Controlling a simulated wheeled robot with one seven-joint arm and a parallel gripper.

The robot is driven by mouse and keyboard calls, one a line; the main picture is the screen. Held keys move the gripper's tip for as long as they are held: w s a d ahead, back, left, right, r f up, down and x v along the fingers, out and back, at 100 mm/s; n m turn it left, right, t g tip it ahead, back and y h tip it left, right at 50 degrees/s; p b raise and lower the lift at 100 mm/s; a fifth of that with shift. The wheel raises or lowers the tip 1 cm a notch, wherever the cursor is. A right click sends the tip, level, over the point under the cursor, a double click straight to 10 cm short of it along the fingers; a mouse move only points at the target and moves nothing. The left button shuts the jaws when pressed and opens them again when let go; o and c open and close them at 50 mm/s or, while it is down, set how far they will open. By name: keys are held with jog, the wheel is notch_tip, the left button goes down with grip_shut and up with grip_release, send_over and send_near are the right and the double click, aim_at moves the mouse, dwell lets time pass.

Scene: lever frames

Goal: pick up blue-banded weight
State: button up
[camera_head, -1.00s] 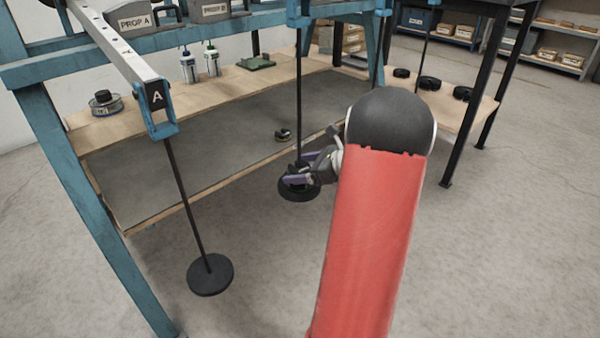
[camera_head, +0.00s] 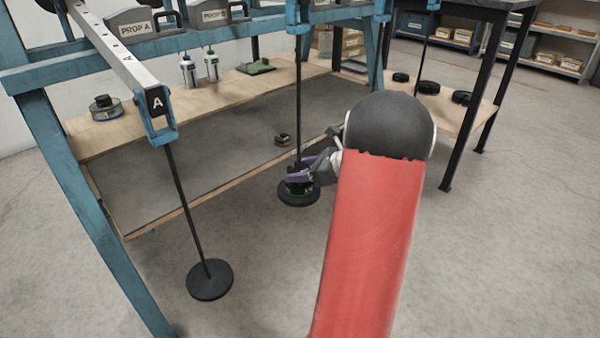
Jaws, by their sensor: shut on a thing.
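My gripper (camera_head: 299,176), with purple fingers, is small and partly hidden behind my red arm. It is at the middle hanging rod (camera_head: 298,110), just above the dark disc (camera_head: 298,197) at the rod's lower end. It is shut on a small dark thing there; a hint of green shows at its base. I cannot tell its band colour clearly or whether it touches the disc.
A second rod with a disc (camera_head: 210,280) hangs from the lever marked A (camera_head: 157,102). A blue frame post (camera_head: 95,215) stands at the left. Several dark weights (camera_head: 429,87) sit on the right shelf.

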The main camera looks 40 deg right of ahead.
notch_tip(320, 180, up, 3)
jog(key=shift+p, duration=0.3)
jog(key=s+d+p, duration=0.1)
jog(key=s, duration=1.7)
jog(key=shift+d, duration=0.2)
jog(key=shift+r+p, duration=0.15)
jog(key=shift+p, duration=0.25)
jog(key=s+p, duration=0.1)
jog(key=s, duration=0.5)
jog(key=shift+s+d, duration=0.2)
jog(key=shift+d, duration=0.05)
